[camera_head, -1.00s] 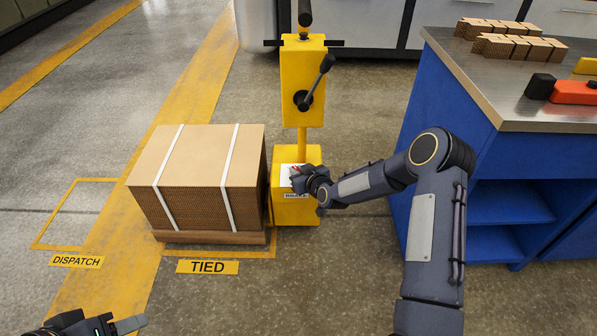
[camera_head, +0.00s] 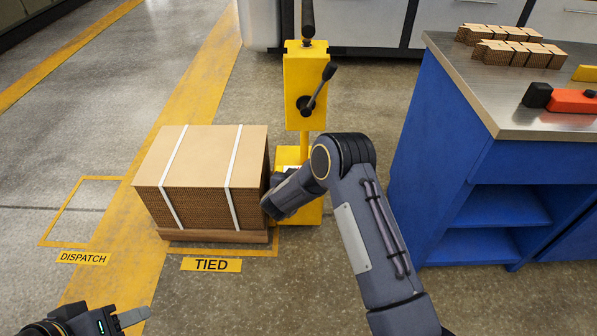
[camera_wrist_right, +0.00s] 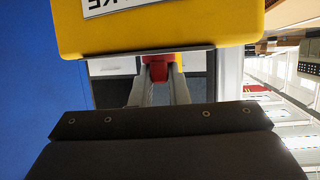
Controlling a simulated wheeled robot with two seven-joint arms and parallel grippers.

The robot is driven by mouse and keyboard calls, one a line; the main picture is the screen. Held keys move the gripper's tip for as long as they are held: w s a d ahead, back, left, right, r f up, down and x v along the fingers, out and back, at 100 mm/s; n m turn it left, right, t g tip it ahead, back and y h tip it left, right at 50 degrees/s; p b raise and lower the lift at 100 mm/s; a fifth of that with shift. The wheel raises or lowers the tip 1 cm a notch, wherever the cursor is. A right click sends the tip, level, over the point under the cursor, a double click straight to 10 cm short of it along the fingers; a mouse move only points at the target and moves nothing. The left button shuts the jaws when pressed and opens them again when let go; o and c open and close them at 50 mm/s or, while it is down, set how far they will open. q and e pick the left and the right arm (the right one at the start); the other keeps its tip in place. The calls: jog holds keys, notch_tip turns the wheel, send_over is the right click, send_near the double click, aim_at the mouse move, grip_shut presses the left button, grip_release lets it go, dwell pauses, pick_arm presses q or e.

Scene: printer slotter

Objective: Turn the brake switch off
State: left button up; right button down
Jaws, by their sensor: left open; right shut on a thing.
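The brake switch's red handle (camera_wrist_right: 158,68) shows in the right wrist view, below the yellow brake box (camera_wrist_right: 200,35) with its upside-down, partly cropped label. My right gripper (camera_wrist_right: 158,84) is shut on the red handle, one grey finger on each side. In the head view, my right forearm hides the gripper and the handle. The brake box (camera_head: 310,211) shows there at the foot of the yellow post. My left gripper (camera_head: 128,319) is open and empty at the bottom left of the head view, partly cut off by the edge.
A strapped cardboard stack (camera_head: 195,165) on a wooden pallet stands close to the left of the brake box. A yellow lever console (camera_head: 305,75) rises above the box. A blue workbench (camera_head: 430,150) stands to the right. Floor between box and bench is clear.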

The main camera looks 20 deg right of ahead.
jog(key=shift+w+a+m+g+h, duration=0.1)
jog(key=shift+a+m+g+h, duration=0.05)
jog(key=shift+m+g+h, duration=1)
jog(key=shift+m+h, duration=0.25)
jog(key=shift+m, duration=0.2)
jog(key=c, duration=1.4)
grip_release()
jog(key=shift+r, duration=0.1)
jog(key=p+v, duration=0.2)
jog(key=v, duration=0.5)
jog(key=shift+s+a, duration=0.2)
jog(key=shift+a, duration=0.05)
